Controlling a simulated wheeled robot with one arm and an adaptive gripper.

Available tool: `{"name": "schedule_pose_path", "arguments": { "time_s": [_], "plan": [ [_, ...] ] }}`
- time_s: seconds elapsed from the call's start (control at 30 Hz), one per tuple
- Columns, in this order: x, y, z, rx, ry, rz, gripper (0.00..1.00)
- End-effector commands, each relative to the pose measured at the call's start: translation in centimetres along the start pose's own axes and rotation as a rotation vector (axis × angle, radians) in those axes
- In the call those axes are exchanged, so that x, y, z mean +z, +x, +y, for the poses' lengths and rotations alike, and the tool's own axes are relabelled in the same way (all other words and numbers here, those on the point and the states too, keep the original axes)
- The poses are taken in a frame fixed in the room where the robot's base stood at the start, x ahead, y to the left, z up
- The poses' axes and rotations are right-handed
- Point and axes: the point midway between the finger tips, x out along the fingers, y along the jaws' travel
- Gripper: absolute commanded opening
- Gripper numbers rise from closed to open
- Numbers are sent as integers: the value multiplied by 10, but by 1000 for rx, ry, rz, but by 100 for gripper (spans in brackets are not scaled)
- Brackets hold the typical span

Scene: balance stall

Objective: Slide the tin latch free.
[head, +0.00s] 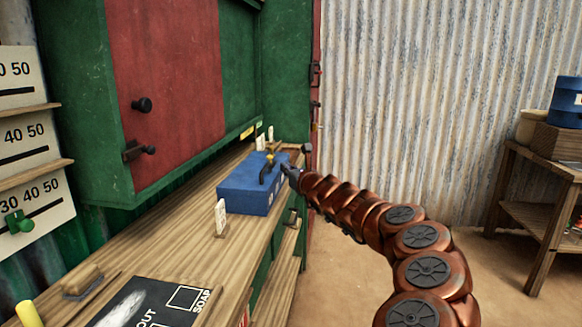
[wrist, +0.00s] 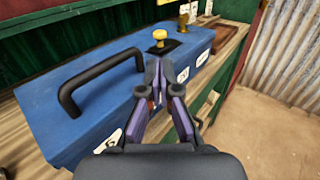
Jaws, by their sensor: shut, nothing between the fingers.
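The blue tin (head: 247,186) stands on the wooden counter. It fills the left and middle of the wrist view (wrist: 90,90), with a black bar handle (wrist: 85,72) on its top. A yellow knob (wrist: 159,36), apparently the latch, sits on a black plate on the lid, beyond my fingertips; it also shows in the head view (head: 270,158). My gripper (wrist: 157,62) is shut and empty over the tin's right edge, its tips just short of the knob. In the head view my gripper (head: 288,170) is at the tin's right end. Whether it touches the tin, I cannot tell.
A green and red cabinet (head: 165,85) hangs above the counter (head: 170,240). A white tag (head: 221,216) stands before the tin. A black board (head: 150,305) and a brush (head: 82,281) lie nearer. A wooden table (head: 530,160) stands at the right; the floor between is clear.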

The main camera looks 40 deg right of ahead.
Motion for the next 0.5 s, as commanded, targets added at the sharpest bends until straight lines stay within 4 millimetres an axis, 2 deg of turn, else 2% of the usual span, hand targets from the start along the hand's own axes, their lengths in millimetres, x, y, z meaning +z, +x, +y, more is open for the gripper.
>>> {"name": "schedule_pose_path", "arguments": {
  "time_s": [0.2,0.5],
  "plan": [
    [2,22,0,-2,-3,4,0],
    [-1,44,0,0,-2,3,0]
  ]
}}
